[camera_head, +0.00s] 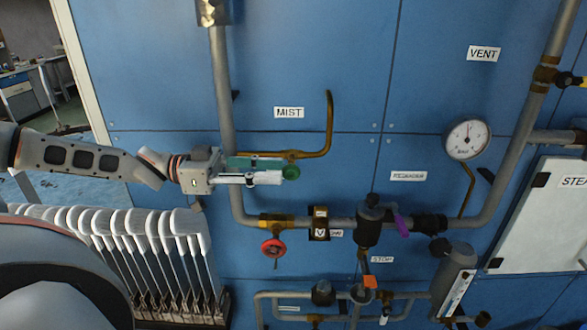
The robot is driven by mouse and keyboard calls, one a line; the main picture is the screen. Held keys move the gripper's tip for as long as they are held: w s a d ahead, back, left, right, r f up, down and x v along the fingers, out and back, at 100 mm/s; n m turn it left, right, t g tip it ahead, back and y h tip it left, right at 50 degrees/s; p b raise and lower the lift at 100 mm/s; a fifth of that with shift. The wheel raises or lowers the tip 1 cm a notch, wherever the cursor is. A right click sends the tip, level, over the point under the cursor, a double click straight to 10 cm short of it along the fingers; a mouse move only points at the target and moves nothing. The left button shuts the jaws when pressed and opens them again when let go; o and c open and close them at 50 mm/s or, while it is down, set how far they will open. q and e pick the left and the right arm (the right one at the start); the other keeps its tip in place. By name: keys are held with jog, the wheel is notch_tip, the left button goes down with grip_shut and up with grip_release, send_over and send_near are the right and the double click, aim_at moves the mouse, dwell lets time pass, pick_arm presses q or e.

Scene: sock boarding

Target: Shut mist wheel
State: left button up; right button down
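The label MIST (289,112) is on the blue panel. Below it a thin brass pipe (329,125) bends down and runs left to the grey upright pipe. A small green wheel (291,172) sits just under the brass pipe's fitting. My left gripper (279,170) reaches in from the left, with its fingers pointing right and their tips at the green wheel. The fingers cover part of the wheel's left side. I cannot tell whether they grip it or only lie beside it. My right gripper is not in view.
A red wheel (273,248) hangs from the lower pipe. A gauge (467,139), a purple lever (403,226) and an orange part (370,282) are to the right. A rack of white sock boards (150,232) stands below my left arm. The panel above the arm is mostly clear.

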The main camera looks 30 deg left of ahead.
aim_at(294, 180)
pick_arm(q)
jog(key=shift+x, duration=2.55)
grip_shut()
